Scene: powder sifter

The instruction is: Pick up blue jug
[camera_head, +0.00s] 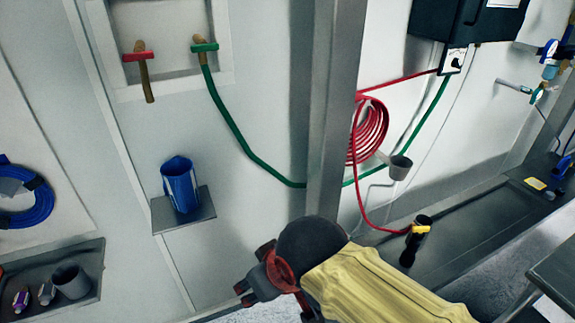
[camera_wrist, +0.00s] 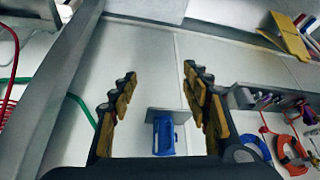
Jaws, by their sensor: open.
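The blue jug (camera_head: 181,184) stands upright on a small grey wall shelf (camera_head: 184,211) in the head view. In the wrist view the blue jug (camera_wrist: 163,136) shows between my fingers, some distance beyond them, with the shelf (camera_wrist: 168,114) beside it. My gripper (camera_wrist: 158,90) is open and empty, its yellow-padded fingers spread to either side. In the head view my arm in a yellow cover reaches in from the lower right, and my gripper (camera_head: 262,280) is below and to the right of the jug, apart from it.
A grey post (camera_head: 335,110) stands right of the jug. A green hose (camera_head: 240,135) hangs on the wall above it, and a red coiled hose (camera_head: 368,132) hangs beyond the post. A lower-left shelf (camera_head: 85,290) holds a grey cup (camera_head: 71,281) and small bottles.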

